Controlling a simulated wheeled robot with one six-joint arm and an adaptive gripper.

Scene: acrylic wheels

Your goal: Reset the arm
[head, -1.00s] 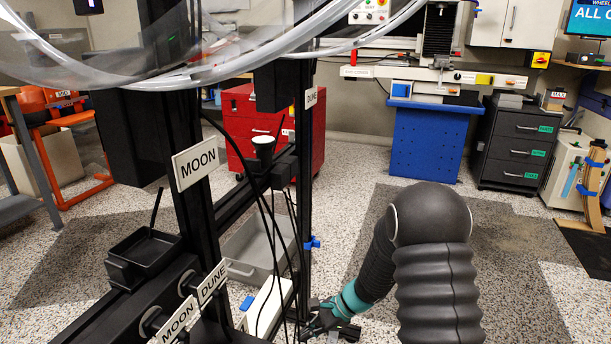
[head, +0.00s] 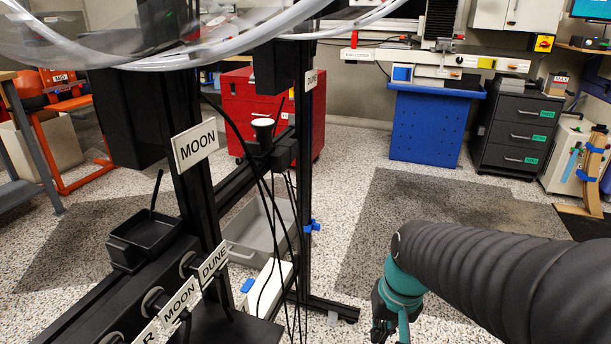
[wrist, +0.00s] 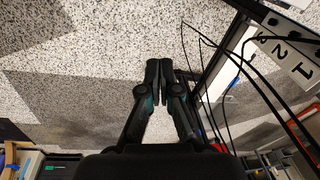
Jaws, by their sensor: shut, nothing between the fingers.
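My gripper (head: 384,328) is at the bottom of the head view, right of the black frame stand, at the end of my dark sleeved arm with a teal wrist. Its lower part is cut off by the picture edge. In the wrist view its two dark fingers (wrist: 159,72) are together with nothing between them. Speckled floor shows beyond the fingertips. The gripper is apart from the stand and its cables in the head view.
The black stand (head: 309,200) with MOON (head: 195,145) and DUNE signs fills the left. Loose black cables (head: 290,230) hang beside it. A grey bin (head: 250,235) sits behind its post. A red cabinet (head: 238,110), blue cabinet (head: 425,125) and dark drawers (head: 517,135) stand behind. Open floor lies between.

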